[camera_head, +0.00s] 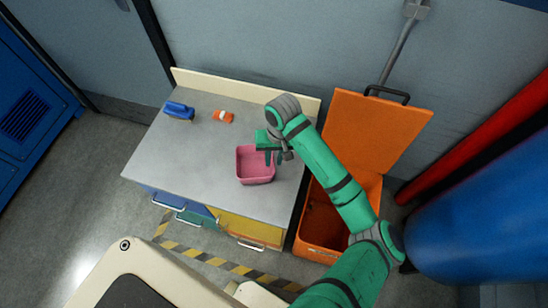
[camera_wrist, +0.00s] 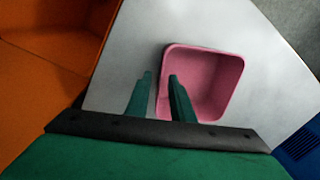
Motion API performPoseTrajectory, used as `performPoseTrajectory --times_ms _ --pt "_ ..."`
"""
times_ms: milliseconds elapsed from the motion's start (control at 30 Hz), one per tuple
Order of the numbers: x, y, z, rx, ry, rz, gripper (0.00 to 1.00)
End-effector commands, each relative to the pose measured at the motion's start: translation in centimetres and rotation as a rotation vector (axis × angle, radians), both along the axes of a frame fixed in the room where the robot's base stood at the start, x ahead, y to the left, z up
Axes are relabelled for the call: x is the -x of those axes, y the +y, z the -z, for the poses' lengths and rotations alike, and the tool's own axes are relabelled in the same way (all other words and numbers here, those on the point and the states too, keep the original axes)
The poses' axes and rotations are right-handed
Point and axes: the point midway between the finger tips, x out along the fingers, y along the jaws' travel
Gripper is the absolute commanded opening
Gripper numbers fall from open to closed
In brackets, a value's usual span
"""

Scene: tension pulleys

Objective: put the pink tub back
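The pink tub (camera_head: 256,178) stands on the grey worktop, near its right front part, upright and open at the top. No contents show in it. My gripper (camera_head: 273,157) is at the tub's upper right side in the head view. In the wrist view the tub (camera_wrist: 228,95) lies under the right finger, and my gripper (camera_wrist: 160,77) has its two green fingers apart. One finger shows over the tub's inside and the other outside its near left wall. I cannot tell how far down the fingers reach, or whether they touch the wall.
On the worktop (camera_head: 190,150) sit a blue object (camera_head: 179,110) and an orange and white object (camera_head: 223,116), both at the back left. An open orange bin (camera_head: 318,222) with its lid raised stands right of the worktop. Blue and yellow drawers (camera_head: 250,229) are below. The worktop's left front is clear.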

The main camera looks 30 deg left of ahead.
Motion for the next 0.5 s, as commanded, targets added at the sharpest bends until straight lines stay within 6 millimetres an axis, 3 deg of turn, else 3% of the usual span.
performPoseTrajectory --times_ms 233,500 --pt "-0.1 -0.1 -1.9 -0.001 -0.001 -0.001 0.21" --pt "-0.4 -0.4 -7.5 0.000 -0.005 -0.003 0.21"
